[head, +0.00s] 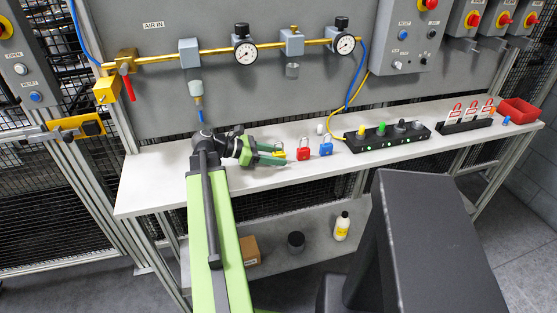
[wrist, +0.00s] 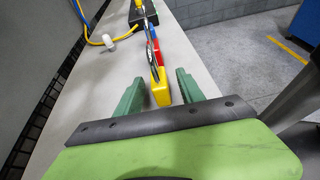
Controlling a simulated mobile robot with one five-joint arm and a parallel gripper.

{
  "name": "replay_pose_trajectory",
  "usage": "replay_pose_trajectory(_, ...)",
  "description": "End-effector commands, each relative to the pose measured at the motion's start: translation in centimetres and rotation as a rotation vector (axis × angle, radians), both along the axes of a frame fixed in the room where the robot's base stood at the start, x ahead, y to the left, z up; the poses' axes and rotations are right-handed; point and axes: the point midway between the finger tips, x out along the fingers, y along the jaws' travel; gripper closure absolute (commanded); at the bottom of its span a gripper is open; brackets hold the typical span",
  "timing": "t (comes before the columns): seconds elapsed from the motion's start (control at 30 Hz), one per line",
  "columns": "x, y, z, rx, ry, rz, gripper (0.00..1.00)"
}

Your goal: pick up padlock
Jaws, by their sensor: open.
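Three padlocks stand in a row on the pale shelf: a yellow padlock (head: 279,155), a red padlock (head: 304,154) and a blue padlock (head: 326,149). My gripper (head: 282,154) reaches in from the left at the yellow padlock and partly hides it. In the wrist view my gripper (wrist: 158,90) is open, with one green finger on each side of the yellow padlock (wrist: 160,90). Gaps show between the fingers and its body. The red padlock (wrist: 157,55) and the blue padlock (wrist: 152,34) line up behind it.
A small white object (head: 320,129) stands behind the padlocks. A black block (head: 388,138) with coloured knobs lies to the right, then a rack (head: 466,125) with red tags and a red bin (head: 519,111). A gauge panel rises behind the shelf. The left shelf end is clear.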

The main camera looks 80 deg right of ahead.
Motion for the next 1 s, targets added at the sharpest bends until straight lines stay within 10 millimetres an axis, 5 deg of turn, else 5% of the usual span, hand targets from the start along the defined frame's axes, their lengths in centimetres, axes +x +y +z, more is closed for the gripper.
replay_pose_trajectory(0.23,-0.48,-0.24,-0.24,0.0,0.0,0.001,0.55)
replay_pose_trajectory(0.6,-0.42,-0.22,-0.25,-0.001,0.0,0.002,1.0)
replay_pose_trajectory(1.0,-0.36,-0.21,-0.13,0.0,0.0,0.003,1.0)
